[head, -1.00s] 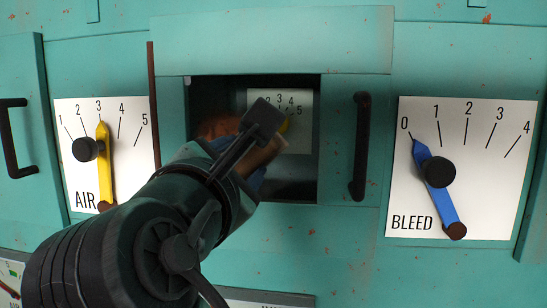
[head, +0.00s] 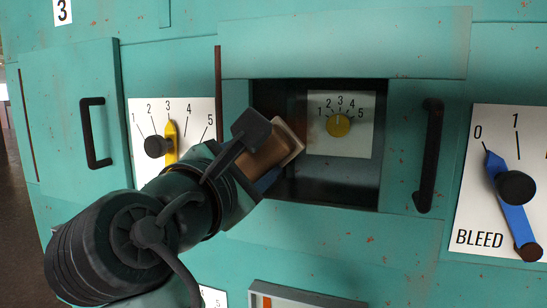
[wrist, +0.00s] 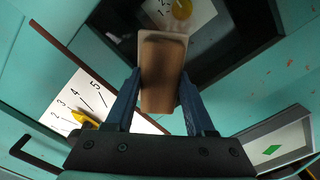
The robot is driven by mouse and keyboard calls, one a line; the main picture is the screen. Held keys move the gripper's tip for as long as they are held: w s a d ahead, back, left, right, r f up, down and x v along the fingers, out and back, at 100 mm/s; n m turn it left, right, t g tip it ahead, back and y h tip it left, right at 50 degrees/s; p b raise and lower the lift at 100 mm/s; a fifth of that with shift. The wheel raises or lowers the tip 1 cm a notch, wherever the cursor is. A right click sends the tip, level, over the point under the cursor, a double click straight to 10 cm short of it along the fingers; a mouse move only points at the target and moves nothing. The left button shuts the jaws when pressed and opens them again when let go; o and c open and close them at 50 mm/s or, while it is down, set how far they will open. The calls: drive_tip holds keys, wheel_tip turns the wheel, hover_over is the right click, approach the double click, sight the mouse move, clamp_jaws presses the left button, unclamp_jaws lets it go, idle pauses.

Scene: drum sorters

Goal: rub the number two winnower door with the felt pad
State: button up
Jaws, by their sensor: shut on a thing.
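The felt pad (head: 266,153) is a brown block with a pale face, held by my gripper (head: 262,172) in front of the left part of an open recess. In the wrist view the felt pad (wrist: 160,80) sits between the two blue fingers of my gripper (wrist: 160,92), with its pale end pointing away. Teal panels with black handles show: one at the left (head: 70,95) and one right of the recess (head: 401,140). A "3" plate (head: 62,12) is at the top left. No number two label is readable, so I cannot tell which is the winnower door.
The recess (head: 320,190) holds a white dial plate with a yellow knob (head: 339,125). A yellow-lever dial (head: 170,140) is at the left, partly behind my arm. The blue-lever BLEED dial (head: 513,200) is at the right. Handles stick out from the panels.

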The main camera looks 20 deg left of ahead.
drive_tip(key=shift+a, duration=0.65)
drive_tip(key=shift+r+p, duration=0.95)
drive_tip(key=shift+w+d+f, duration=0.1)
drive_tip(key=shift+d, duration=0.45)
drive_tip(key=shift+s+d+b, duration=0.2)
drive_tip(key=shift+d+b, duration=0.05)
drive_tip(key=shift+d, duration=3.35)
drive_tip(key=shift+s+d+b, duration=0.15)
drive_tip(key=shift+d+b, duration=0.05)
drive_tip(key=shift+d, duration=3.4)
drive_tip(key=s, duration=0.6)
drive_tip(key=shift+a, duration=0.2)
